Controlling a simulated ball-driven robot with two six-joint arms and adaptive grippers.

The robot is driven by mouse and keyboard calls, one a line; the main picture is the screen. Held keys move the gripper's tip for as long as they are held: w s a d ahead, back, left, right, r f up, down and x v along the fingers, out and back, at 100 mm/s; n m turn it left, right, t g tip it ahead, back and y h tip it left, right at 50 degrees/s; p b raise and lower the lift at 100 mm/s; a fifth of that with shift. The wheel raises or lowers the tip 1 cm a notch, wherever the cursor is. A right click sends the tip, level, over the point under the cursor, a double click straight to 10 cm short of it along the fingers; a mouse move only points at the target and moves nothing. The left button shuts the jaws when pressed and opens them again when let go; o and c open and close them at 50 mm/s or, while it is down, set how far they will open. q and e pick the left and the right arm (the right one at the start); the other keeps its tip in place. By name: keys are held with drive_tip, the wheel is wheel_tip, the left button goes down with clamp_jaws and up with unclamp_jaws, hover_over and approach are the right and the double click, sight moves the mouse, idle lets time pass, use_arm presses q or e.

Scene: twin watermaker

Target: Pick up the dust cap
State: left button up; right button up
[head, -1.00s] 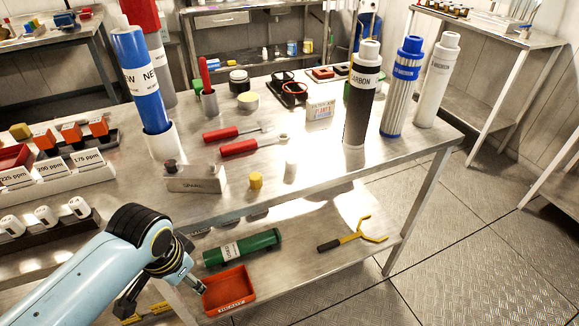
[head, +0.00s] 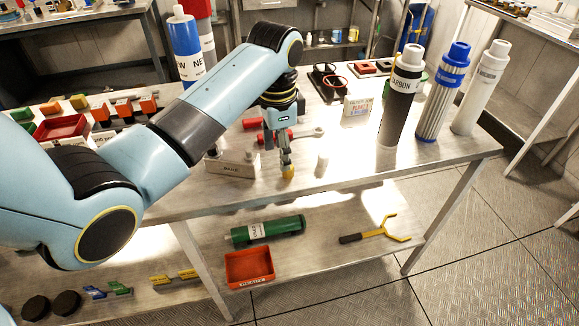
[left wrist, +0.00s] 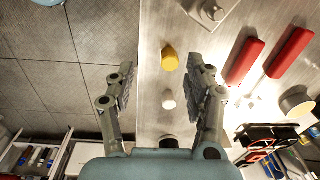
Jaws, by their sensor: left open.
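The small yellow cap (head: 288,173), which I take for the dust cap, stands on the metal bench near its front edge. In the left wrist view, the yellow cap (left wrist: 170,59) lies near the line between the fingertips, closer to the right finger. My left gripper (head: 285,158) points down over the cap and partly hides it in the head view. The left wrist view shows the gripper's fingers (left wrist: 160,74) spread wide with nothing held. I cannot tell the exact height gap. My right gripper is not in view.
A small white cylinder (head: 323,160) stands close to the cap. A grey block (head: 232,163) is on its left, and red-handled tools (left wrist: 290,52) lie behind. Tall filters, including the black carbon one (head: 401,100), stand at the right. An orange tray (head: 249,267) is on the shelf below.

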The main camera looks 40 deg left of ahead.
use_arm(q)
drive_tip(key=w+r+m, duration=0.1)
drive_tip(key=w+r, duration=0.2)
drive_tip(key=w, duration=0.1)
drive_tip(key=shift+g, duration=0.3)
drive_tip(key=f, duration=0.6)
drive_tip(key=s+f, duration=0.1)
drive_tip(key=f, duration=0.3)
drive_tip(key=shift+p, duration=0.3)
drive_tip(key=c, duration=0.8)
